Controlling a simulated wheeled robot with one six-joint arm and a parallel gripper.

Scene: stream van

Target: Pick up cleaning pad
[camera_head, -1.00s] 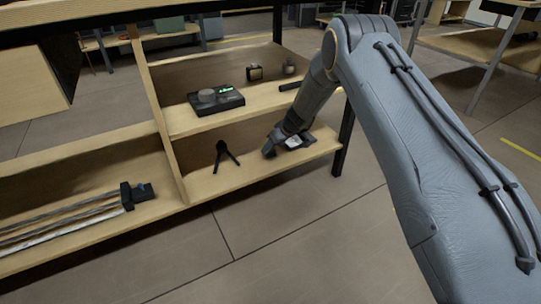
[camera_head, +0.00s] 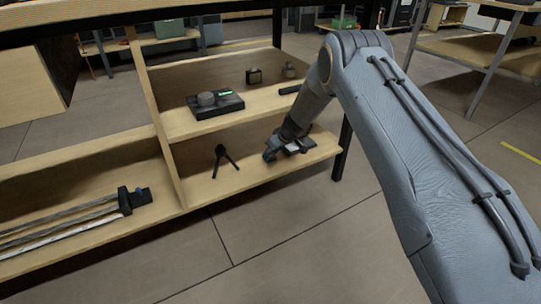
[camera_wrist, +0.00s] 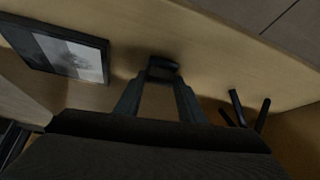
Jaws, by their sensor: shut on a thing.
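My gripper (camera_wrist: 162,80) reaches down onto the lower shelf. In the wrist view its two fingers are closed around a small dark, flat-looking thing, which I take to be the cleaning pad (camera_wrist: 163,67). The pad is at the fingertips, just over or on the wooden shelf; I cannot tell whether it still touches the wood. In the head view my gripper (camera_head: 274,149) is near the right end of the lower shelf, and the pad cannot be made out there.
A flat grey-and-white panel with a dark border (camera_wrist: 68,52) lies beside my gripper. A small black tripod (camera_head: 222,160) stands to the left. A black device (camera_head: 215,105) sits on the shelf above. A divider (camera_head: 158,120) and rods (camera_head: 70,222) are farther left.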

